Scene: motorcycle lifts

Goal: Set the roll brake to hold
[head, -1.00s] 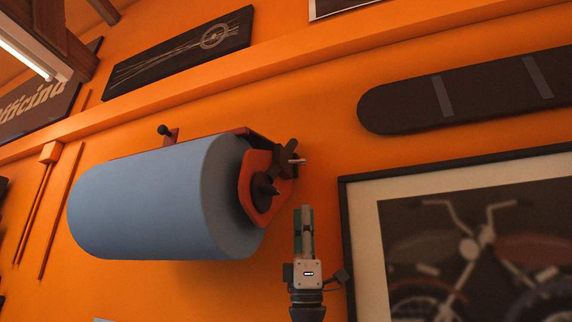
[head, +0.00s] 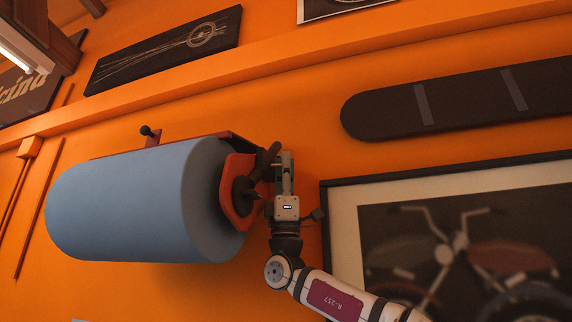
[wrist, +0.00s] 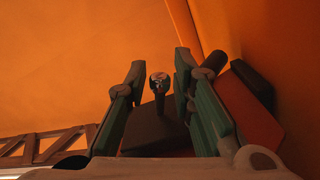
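A large blue paper roll (head: 125,205) hangs on a red wall bracket (head: 236,172) with dark fittings at its right end. A dark lever (head: 268,158) sits on that end, partly hidden behind my gripper (head: 285,157). My gripper points upward just right of the bracket. In the wrist view my gripper (wrist: 158,75) is open, with a short dark stem with a round, shiny end (wrist: 159,80) between its fingers and gaps on both sides. A dark rod (wrist: 209,64) lies just beyond the right finger. I cannot tell which part is the brake or how it is set.
A small black ball knob (head: 146,130) stands above the bracket's left part. A framed motorcycle picture (head: 340,230) hangs close right of my arm. A dark rounded board (head: 460,98) is above it. Orange wall between is free.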

